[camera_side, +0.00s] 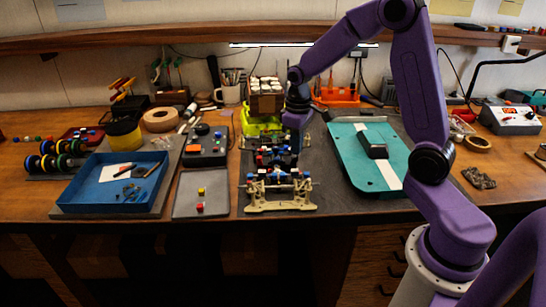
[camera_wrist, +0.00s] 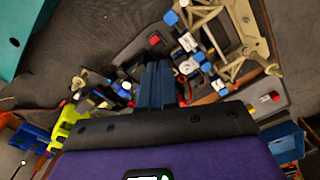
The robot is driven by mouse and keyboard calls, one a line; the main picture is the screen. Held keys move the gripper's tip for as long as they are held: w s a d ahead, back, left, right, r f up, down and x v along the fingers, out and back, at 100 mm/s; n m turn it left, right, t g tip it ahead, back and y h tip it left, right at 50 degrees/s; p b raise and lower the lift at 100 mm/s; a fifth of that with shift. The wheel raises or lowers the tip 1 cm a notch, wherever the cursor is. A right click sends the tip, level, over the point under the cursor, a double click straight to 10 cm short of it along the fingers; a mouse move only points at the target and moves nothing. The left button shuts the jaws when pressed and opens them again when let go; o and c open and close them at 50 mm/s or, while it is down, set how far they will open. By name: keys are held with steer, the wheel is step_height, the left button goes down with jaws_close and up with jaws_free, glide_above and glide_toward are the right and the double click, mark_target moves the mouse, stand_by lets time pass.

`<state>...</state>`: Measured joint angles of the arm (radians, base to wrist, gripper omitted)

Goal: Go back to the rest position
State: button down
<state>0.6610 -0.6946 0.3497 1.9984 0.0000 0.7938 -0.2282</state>
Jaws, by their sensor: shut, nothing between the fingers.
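My gripper (camera_wrist: 158,72) shows in the wrist view with its blue-grey fingers together and nothing between them. In the side view my gripper (camera_side: 294,128) hangs above the rear half of the car chassis. The chassis (camera_side: 280,193) has beige suspension parts at its front and blue, black and red pieces along its middle. It stands on a dark grey mat. In the wrist view the chassis (camera_wrist: 248,28) lies beyond the fingers. I cannot tell whether the fingertips touch it.
A teal board (camera_side: 349,171) with a black block lies to the right. A blue tray (camera_side: 82,196) holding small tools and a grey tray (camera_side: 183,207) are to the left. A brown box (camera_side: 265,103) of white bottles stands behind the chassis. A shelf (camera_side: 160,34) runs along the back.

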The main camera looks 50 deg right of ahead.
steer(key=shift+r, duration=0.1)
steer(key=s+a+r+n, duration=0.4)
steer(key=s+a+n, duration=0.1)
steer(key=s+a, duration=0.65)
steer(key=s+r+n, duration=0.1)
steer(key=s+n, duration=0.3)
steer(key=s, duration=1.2)
steer(key=shift+a+r+n, duration=0.15)
steer(key=shift+a+n, duration=0.15)
steer(key=shift+a, duration=0.15)
steer(key=w+d+r+n, duration=0.2)
steer(key=w+n, duration=0.5)
steer(key=w, duration=0.8)
steer(key=w+d+n, duration=0.7)
steer(key=w+d, duration=0.4)
steer(key=shift+w+d, duration=0.15)
steer(key=shift+w, duration=0.2)
